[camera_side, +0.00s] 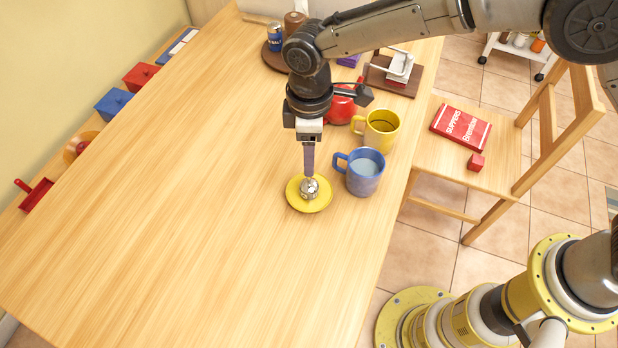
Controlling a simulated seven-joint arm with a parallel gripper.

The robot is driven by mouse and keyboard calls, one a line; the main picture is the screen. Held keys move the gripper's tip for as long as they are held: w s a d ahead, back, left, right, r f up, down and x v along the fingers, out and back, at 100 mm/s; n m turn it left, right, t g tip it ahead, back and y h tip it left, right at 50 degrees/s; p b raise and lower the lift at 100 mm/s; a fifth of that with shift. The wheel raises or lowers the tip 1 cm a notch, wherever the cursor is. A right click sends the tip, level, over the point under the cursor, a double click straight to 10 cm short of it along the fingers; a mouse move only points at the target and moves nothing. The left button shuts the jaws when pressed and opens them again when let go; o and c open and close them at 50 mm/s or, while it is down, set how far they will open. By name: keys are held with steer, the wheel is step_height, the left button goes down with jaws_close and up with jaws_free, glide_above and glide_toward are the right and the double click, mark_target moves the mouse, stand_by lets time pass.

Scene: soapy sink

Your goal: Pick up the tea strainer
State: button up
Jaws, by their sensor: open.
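The tea strainer (310,191), a small round silvery metal ball, sits on a yellow saucer (296,201) on the wooden table. My gripper (309,174) points straight down right over the strainer, with its fingers reaching to the strainer's top. The fingers overlap in this view, so the gap between them is hidden. I cannot tell whether they touch the strainer. The gripper is open.
A blue mug (366,179) with pale liquid stands close to the saucer's right. A yellow mug (381,130) and a red teapot (341,107) stand behind it near the table's right edge. The table (180,200) is clear to the left.

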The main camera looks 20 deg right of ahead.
glide_above(308, 186)
steer(key=f, duration=0.4)
steer(key=shift+w+d+f, duration=0.25)
jaws_close()
